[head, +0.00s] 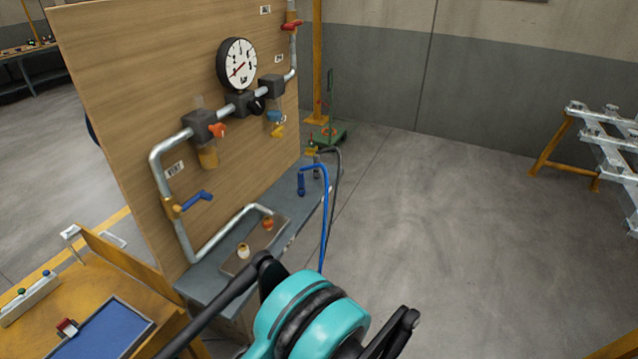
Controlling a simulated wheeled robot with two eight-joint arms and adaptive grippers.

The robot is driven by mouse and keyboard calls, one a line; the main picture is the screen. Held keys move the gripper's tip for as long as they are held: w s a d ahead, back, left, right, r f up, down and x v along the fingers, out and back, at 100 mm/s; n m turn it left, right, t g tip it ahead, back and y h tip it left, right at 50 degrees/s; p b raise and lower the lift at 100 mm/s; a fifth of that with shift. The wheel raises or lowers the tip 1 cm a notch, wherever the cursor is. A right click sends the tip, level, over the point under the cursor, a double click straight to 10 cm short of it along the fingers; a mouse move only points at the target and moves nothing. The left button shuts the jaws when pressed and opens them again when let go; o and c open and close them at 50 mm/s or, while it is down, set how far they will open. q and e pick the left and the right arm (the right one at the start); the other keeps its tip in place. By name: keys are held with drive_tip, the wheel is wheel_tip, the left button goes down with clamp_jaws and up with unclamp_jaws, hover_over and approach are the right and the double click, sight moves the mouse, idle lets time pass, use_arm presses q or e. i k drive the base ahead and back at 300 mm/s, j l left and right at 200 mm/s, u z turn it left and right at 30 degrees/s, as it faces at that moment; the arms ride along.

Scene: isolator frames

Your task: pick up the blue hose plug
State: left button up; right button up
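The blue hose plug (301,185) is a small blue cylinder standing upright towards the far end of the grey bench ledge (312,208). A blue hose (326,205) arches from its top and drops over the ledge's right edge. Teal and black parts of my own body fill the bottom centre and hide the lower end of the hose. I cannot make out either gripper's fingertips, and nothing touches the plug.
A grey plug (317,172) with a dark hose (339,175) stands close behind the blue plug. A wooden panel (130,75) with pipes and a gauge (237,64) rises left of the ledge. A blue tray (108,330) lies lower left.

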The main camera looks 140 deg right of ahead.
sight(301, 179)
drive_tip(key=j+z, duration=0.1)
drive_tip(key=z, duration=0.75)
drive_tip(key=j+z, duration=0.15)
drive_tip(key=z, duration=0.75)
drive_tip(key=k+z, duration=0.1)
drive_tip(key=z, duration=0.3)
drive_tip(key=j+z, duration=0.1)
drive_tip(key=z, duration=0.35)
drive_tip(key=i+z, duration=0.1)
drive_tip(key=z, duration=1.7)
